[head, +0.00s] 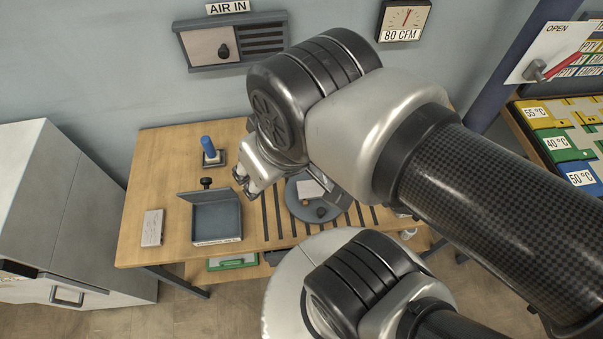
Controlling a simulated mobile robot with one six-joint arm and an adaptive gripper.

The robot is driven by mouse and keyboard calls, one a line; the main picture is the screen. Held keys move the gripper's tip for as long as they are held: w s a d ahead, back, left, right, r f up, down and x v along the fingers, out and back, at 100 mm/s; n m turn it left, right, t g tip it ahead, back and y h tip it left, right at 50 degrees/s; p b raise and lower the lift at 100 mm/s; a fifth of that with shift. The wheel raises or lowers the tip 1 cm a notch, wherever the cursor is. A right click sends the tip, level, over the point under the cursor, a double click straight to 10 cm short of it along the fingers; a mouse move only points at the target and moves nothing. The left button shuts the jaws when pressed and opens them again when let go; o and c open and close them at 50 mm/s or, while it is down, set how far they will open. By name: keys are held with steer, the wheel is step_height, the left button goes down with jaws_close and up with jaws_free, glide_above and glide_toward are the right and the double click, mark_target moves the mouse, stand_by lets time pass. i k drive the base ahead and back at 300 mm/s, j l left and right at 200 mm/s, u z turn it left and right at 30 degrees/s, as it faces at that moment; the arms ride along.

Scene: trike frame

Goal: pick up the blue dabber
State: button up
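The blue dabber (208,146) stands upright in a small dark square holder at the back left of the wooden table, left of my arm. My gripper (243,182) is above the table, to the right of and nearer than the dabber, and apart from it. Its fingers are small and partly hidden by my wrist, so I cannot tell whether they are open or shut. I see nothing held in it.
An open grey-blue box (217,218) with a black-knobbed lid sits nearer on the wooden table (165,170). A pale block (152,228) lies left of it. A round grey tray (296,206) with small items is partly hidden by my arm. A white cabinet (60,200) stands left.

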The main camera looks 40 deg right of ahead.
mark_target(212, 156)
steer(key=i+j, duration=0.15)
steer(key=j, duration=0.15)
steer(key=i+j, duration=0.15)
steer(key=j, duration=0.2)
steer(key=i+j+z, duration=0.1)
steer(key=j, duration=0.2)
steer(key=i+j, duration=0.2)
steer(key=j, duration=0.15)
